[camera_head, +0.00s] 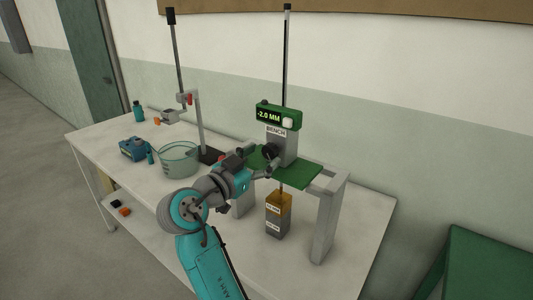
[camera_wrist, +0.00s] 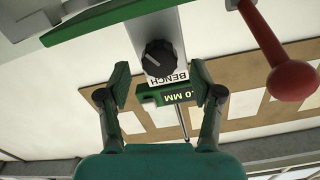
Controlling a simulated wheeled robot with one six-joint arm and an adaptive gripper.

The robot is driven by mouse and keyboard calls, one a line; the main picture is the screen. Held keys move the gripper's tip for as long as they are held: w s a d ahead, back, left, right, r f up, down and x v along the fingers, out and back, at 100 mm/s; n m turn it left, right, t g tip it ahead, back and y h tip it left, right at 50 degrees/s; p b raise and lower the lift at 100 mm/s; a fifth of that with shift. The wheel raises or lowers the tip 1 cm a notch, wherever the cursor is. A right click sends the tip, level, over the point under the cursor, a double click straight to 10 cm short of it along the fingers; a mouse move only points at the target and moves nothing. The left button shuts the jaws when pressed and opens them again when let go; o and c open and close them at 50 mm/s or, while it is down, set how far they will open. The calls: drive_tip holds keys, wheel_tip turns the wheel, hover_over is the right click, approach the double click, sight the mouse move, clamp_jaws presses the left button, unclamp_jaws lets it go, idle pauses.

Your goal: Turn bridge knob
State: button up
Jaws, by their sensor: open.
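The black bridge knob (camera_wrist: 159,57) sits on the face of the grey post (camera_wrist: 152,28) marked BENCH. In the head view the knob (camera_head: 270,150) is partly hidden by my gripper. My gripper (camera_wrist: 160,70) is open and empty. Its two fingers frame the knob in the wrist view, one on each side, with visible gaps and no clear contact. The gripper also shows in the head view (camera_head: 267,168), just in front of the post. A green display (camera_head: 278,115) on top of the post reads -2.0 MM.
The post stands on a green-topped bridge (camera_head: 305,176) with grey legs. A weight block (camera_head: 278,215) hangs below it. Left are a clear beaker (camera_head: 178,160), a rod stand (camera_head: 200,122) and a teal box (camera_head: 132,149). A red-ended lever (camera_wrist: 293,80) is at the right in the wrist view.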

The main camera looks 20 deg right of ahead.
drive_tip(key=shift+x, duration=1.3)
drive_tip(key=shift+c, duration=0.2)
drive_tip(key=c, duration=1.1)
